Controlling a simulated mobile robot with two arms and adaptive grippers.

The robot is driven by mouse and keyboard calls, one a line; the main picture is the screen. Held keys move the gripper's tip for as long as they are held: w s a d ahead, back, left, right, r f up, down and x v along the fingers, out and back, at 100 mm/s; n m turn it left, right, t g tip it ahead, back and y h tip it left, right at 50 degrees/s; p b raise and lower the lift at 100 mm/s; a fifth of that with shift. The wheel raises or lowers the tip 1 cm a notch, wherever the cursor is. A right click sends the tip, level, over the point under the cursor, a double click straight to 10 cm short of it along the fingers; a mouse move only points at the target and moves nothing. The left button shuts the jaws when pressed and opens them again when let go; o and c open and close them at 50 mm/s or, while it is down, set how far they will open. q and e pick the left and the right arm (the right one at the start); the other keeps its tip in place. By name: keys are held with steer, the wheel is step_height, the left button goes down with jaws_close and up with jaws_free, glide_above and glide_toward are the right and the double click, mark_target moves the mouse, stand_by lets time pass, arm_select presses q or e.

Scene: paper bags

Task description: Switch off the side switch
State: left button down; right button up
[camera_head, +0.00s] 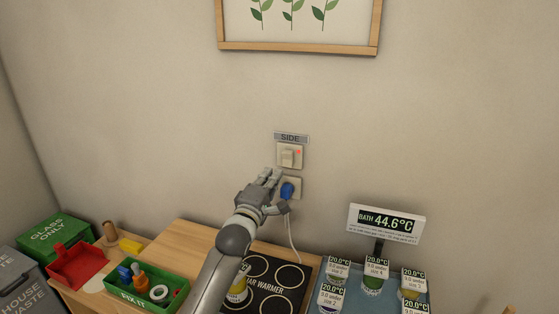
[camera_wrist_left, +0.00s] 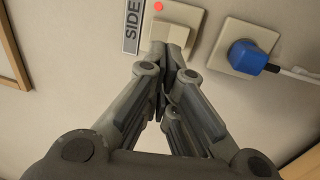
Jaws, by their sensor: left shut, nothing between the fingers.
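The side switch (camera_head: 289,155) is a cream wall plate with a rocker and a lit red light, under a grey SIDE label (camera_head: 291,137). In the left wrist view the switch (camera_wrist_left: 183,14) is at the top, with its red light on and the SIDE label (camera_wrist_left: 133,27) beside it. My left gripper (camera_head: 272,174) is shut and empty, with its fingertips just below the rocker in the head view. In the left wrist view the fingertips (camera_wrist_left: 168,50) overlap the rocker's edge; I cannot tell whether they touch it. My right gripper is not in view.
A socket (camera_head: 293,186) with a blue plug (camera_head: 287,190) and white cable sits just below the switch. Below are a wooden counter (camera_head: 190,245), a jar warmer (camera_head: 275,285), a green FIX IT tray (camera_head: 178,298) and a bath display (camera_head: 386,222). The wall above is clear up to a framed picture (camera_head: 300,47).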

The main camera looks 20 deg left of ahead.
mark_target(283, 157)
arm_select(q)
steer(key=w, duration=0.2)
steer(key=w+r+p, duration=0.1)
steer(key=w, duration=0.1)
steer(key=shift+w, duration=0.15)
steer(key=shift+w+d+p, duration=0.1)
steer(key=shift+w+p, duration=0.25)
steer(key=shift+w, duration=0.75)
steer(key=shift+w+r+g+p, duration=0.25)
steer(key=shift+g+p, duration=0.15)
steer(key=shift+p, duration=0.85)
steer(key=shift+s, duration=0.1)
